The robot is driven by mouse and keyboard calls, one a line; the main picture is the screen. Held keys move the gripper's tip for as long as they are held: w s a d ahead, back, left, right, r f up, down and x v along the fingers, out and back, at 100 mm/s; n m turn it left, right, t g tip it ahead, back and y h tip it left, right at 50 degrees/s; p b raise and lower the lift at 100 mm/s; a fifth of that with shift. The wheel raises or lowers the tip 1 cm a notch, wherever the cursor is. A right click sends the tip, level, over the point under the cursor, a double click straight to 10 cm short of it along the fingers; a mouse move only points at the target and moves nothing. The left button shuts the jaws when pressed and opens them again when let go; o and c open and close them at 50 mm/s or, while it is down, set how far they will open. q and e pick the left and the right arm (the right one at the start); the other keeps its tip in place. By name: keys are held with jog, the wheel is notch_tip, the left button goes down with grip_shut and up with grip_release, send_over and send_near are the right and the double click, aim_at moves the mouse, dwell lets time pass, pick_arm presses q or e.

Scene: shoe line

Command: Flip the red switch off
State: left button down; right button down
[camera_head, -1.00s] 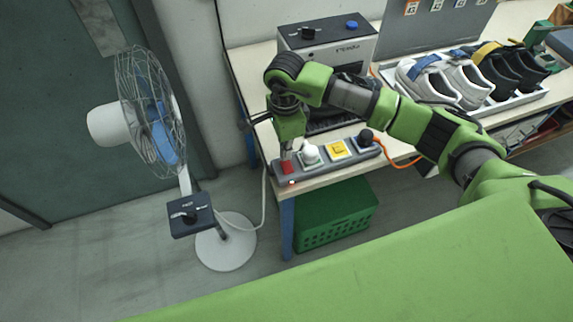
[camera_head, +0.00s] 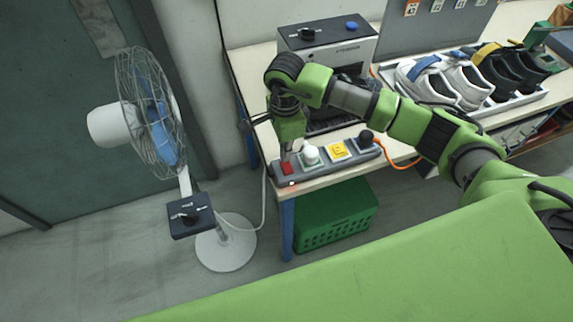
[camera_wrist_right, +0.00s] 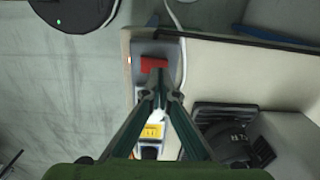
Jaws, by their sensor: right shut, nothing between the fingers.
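The red switch (camera_head: 287,168) is at the left end of a grey power strip (camera_head: 322,172) along the table's front edge. In the right wrist view the red switch (camera_wrist_right: 153,64) lies just beyond my fingertips. A small red light (camera_head: 291,183) glows on the strip's front beside it. My right gripper (camera_head: 291,148) points down over the strip's left end, shut and empty; in the right wrist view its tips (camera_wrist_right: 160,80) are close to the switch's edge. I cannot tell whether they touch it. My left gripper is not in view.
A white plug (camera_head: 310,155), a yellow socket piece (camera_head: 338,149) and a dark plug (camera_head: 366,137) with an orange cable sit along the strip. A machine (camera_head: 328,45) stands behind. Shoes (camera_head: 440,80) lie on a tray at right. A fan (camera_head: 150,115) stands left.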

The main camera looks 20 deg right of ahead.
aim_at(285, 164)
jog(key=shift+f+b, duration=1.35)
jog(key=shift+f, duration=0.05)
dwell(0.6)
jog(key=shift+r+p, duration=1.65)
jog(key=shift+r, duration=1.9)
